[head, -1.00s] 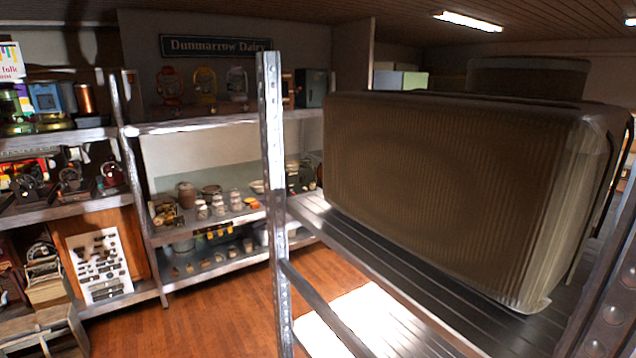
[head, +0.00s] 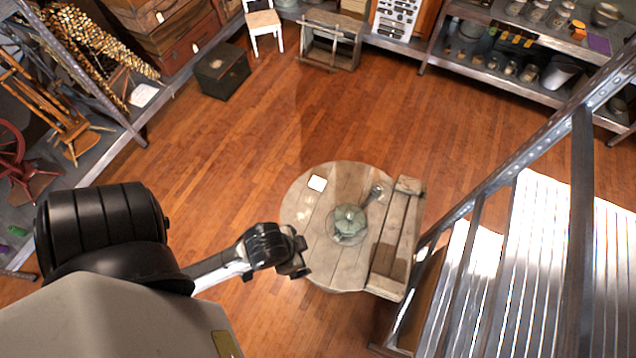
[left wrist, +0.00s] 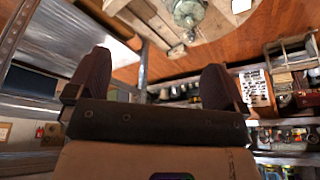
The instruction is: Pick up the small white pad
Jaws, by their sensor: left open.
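A small white pad (head: 317,183) lies flat near the far left edge of a round wooden table (head: 302,215) in the head view. A pale patch at the top of the left wrist view (left wrist: 241,5) looks like the same pad, cut by the picture's edge. My left gripper (head: 303,258) is at the table's near left edge, closer to me than the pad and apart from it. In the left wrist view its two dark fingers (left wrist: 155,72) are spread, with nothing between them. My right gripper is in neither view.
A green glass object (head: 348,222) stands mid-table, with a small metal item (head: 373,194) beyond it. A wooden bench (head: 390,250) adjoins the table's right side. Metal shelving (head: 560,260) stands at the right. The wooden floor left of the table is clear.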

